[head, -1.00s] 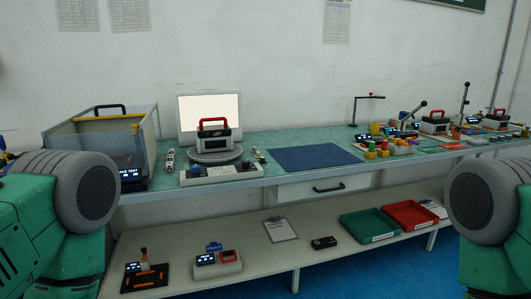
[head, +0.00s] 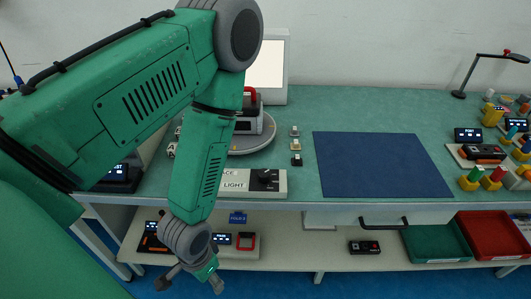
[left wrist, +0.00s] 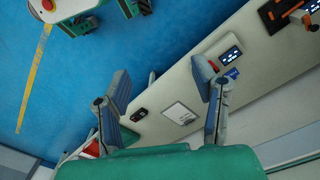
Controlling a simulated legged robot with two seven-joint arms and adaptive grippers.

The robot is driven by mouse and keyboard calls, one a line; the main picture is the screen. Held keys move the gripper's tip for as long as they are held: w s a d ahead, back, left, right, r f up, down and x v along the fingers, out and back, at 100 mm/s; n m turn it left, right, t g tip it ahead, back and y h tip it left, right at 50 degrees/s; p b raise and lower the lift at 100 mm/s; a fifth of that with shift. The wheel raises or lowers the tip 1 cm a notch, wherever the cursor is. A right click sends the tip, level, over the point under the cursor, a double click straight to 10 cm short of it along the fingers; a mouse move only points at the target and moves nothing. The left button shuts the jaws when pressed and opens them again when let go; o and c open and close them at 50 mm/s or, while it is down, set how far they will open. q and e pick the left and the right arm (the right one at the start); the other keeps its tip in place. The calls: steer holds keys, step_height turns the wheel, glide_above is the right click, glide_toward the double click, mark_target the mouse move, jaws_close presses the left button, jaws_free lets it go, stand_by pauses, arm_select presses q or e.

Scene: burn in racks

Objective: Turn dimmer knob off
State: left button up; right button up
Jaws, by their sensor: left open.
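A pale control box (head: 233,181) marked "LIGHT" sits at the bench's front edge in the head view. A black dimmer knob (head: 266,176) stands on its right part; its exact setting is too small to tell. My left gripper (head: 190,285) hangs in front of the bench, below the control box and apart from it. It is open and empty; its two spread fingers also show in the left wrist view (left wrist: 165,95). My left arm hides the left part of the box. My right gripper is not in view.
A turntable (head: 252,143) with a device stands behind the box. A blue mat (head: 380,165) lies to the right. The lower shelf (head: 310,255) holds small devices, a green tray (head: 432,243) and a red tray (head: 490,236).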

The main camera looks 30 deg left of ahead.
arm_select(q)
steer(key=w+r+m+p, duration=0.15)
steer(key=w+r, duration=0.25)
steer(key=w, duration=0.6)
steer(key=m, duration=0.6)
glide_toward(265, 172)
step_height(265, 172, down, 10)
steer(key=shift+f, duration=0.2)
steer(key=shift+s, duration=0.1)
steer(key=c, duration=1.1)
